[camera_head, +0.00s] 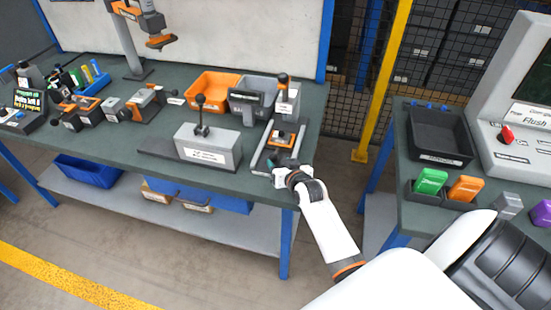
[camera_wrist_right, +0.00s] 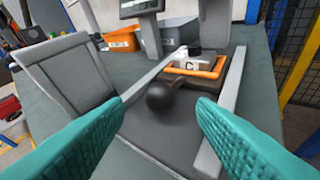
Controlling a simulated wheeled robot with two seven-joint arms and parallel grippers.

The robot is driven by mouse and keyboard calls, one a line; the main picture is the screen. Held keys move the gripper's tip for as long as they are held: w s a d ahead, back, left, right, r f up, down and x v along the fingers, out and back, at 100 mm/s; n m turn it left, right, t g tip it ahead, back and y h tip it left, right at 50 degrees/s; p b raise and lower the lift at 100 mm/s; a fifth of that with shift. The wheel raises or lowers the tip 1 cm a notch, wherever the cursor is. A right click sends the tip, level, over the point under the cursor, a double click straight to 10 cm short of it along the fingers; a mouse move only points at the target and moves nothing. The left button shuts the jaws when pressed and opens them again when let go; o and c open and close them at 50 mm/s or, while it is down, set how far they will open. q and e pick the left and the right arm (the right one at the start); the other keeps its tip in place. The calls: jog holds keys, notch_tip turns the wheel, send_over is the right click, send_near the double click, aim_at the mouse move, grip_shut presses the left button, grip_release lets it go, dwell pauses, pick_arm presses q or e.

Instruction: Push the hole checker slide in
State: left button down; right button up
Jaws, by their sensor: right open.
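The hole checker slide (camera_head: 283,136) is an orange-rimmed carriage between two light rails at the table's right front corner. In the right wrist view the slide (camera_wrist_right: 197,67) carries a pale part marked "C", and its rod ends in a black ball knob (camera_wrist_right: 160,97) pointing toward me. My right gripper (camera_head: 279,176) is at the front end of the rails. In its wrist view the teal fingers (camera_wrist_right: 163,108) are apart, one on each side of the knob's near side, with gaps visible. Whether a finger touches the knob cannot be told. My left gripper is out of view.
A grey block with a black-knobbed lever (camera_head: 208,152) stands left of the slide. Behind are an orange bin (camera_head: 213,88) and a grey bin (camera_head: 262,84). A grey post (camera_head: 287,100) rises behind the rails. A second table with a black tray (camera_head: 440,135) stands right, across a gap.

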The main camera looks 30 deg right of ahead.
aim_at(276, 159)
jog(key=shift+x, duration=2.25)
grip_shut()
jog(key=shift+d, duration=0.1)
